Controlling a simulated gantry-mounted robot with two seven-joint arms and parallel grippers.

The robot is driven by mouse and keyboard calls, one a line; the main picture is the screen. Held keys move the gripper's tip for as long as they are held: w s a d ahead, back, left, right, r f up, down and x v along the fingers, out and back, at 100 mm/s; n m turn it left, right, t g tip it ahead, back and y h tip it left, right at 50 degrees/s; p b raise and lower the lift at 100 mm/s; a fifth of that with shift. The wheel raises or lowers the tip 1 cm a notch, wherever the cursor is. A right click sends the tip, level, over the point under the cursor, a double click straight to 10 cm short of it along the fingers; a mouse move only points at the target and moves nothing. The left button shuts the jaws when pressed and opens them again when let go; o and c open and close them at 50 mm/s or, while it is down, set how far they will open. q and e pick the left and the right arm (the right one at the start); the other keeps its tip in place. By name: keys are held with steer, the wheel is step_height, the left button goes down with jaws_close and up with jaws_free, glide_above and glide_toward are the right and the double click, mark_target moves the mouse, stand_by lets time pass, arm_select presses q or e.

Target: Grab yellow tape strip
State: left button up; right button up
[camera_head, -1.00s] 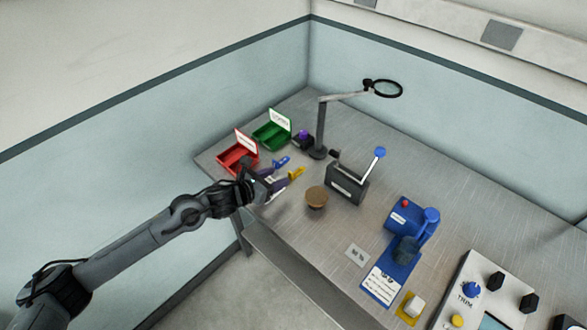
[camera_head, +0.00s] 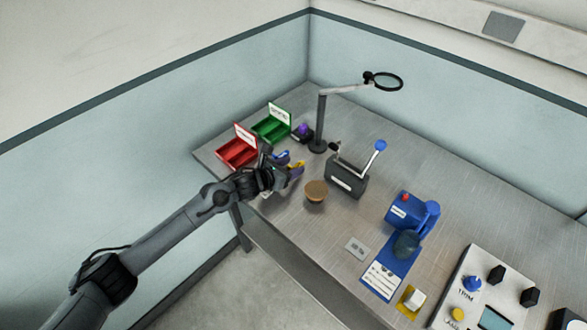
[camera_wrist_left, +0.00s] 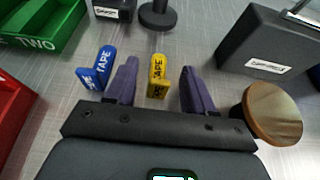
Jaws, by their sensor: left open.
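The yellow tape strip (camera_wrist_left: 158,76), marked TAPE, stands on the table in the left wrist view. It also shows in the head view (camera_head: 299,164), partly hidden by my gripper. My left gripper (camera_wrist_left: 157,68) is open, with its two purple fingers on either side of the yellow strip and gaps visible on both sides. In the head view my left gripper (camera_head: 290,170) is low near the table's left end. A blue tape strip (camera_wrist_left: 98,68) lies just outside the left finger.
A round wooden-topped object (camera_wrist_left: 273,112) is close to the right finger. A dark lever box (camera_wrist_left: 265,45) stands behind it. A green bin (camera_wrist_left: 45,25) and a red bin (camera_wrist_left: 12,105) are at the left. A magnifier lamp base (camera_wrist_left: 159,14) is behind.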

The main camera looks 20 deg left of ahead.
arm_select(q)
steer(key=shift+c, duration=0.4)
jaws_close()
steer(key=shift+r, duration=0.1)
